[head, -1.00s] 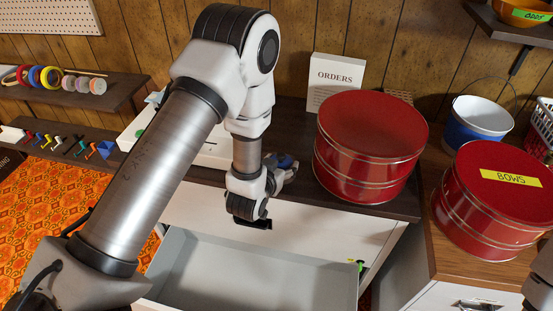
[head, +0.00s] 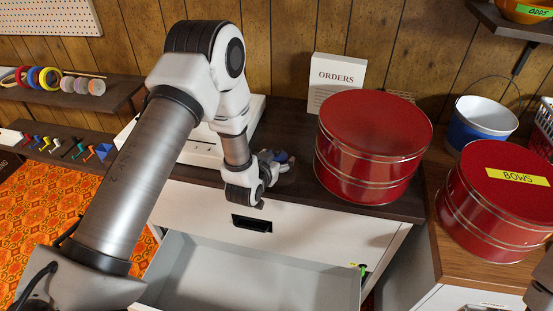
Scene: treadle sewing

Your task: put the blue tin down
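My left gripper (head: 270,167) is over the dark cabinet top, left of a large unlabelled red tin. Its fingers are mostly hidden by my own wrist, so I cannot tell whether it is open or shut. A small dark blue thing (head: 281,156) shows at the gripper's far side, mostly hidden. It may be the blue tin, but I cannot tell whether it is held or resting on the top. My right gripper is out of view; only a bit of my arm shows at the right edge.
The red tin (head: 372,147) stands close right of the gripper, before an ORDERS card (head: 336,80). A BOWS tin (head: 498,205) and blue-and-white bucket (head: 482,122) stand farther right. A grey drawer (head: 255,275) is open below. A white box (head: 205,150) lies behind my arm.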

